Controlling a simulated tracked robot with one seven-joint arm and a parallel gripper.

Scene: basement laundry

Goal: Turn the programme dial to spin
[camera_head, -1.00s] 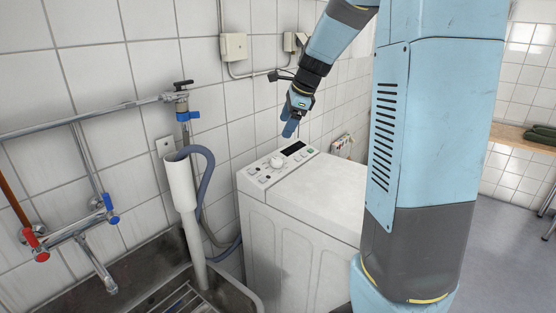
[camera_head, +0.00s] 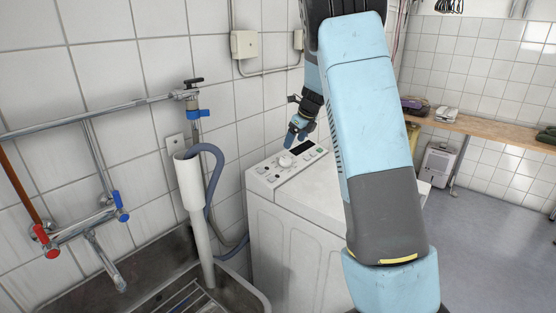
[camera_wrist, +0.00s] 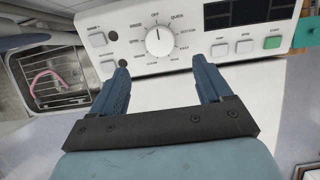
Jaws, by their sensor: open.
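The washing machine (camera_head: 290,225) is a white top-loader with a sloped control panel. Its white round programme dial (camera_head: 286,160) shows larger in the wrist view (camera_wrist: 159,42), ringed by small printed labels. The dial's dark mark points up toward the label that looks like OFF; most other labels are too small to read surely. My gripper (camera_head: 295,136) is above the panel, near the dial. In the wrist view my gripper (camera_wrist: 162,63) is open and empty, its blue fingers spread either side of the dial's line, with the dial just beyond the tips. No contact shows.
Push buttons (camera_wrist: 220,49) and a dark display (camera_wrist: 250,11) lie right of the dial. More buttons (camera_wrist: 98,39) lie left. A metal sink (camera_head: 240,285), drain pipe (camera_head: 190,185) and grey hose (camera_head: 212,175) stand left of the machine. The tiled wall is close behind.

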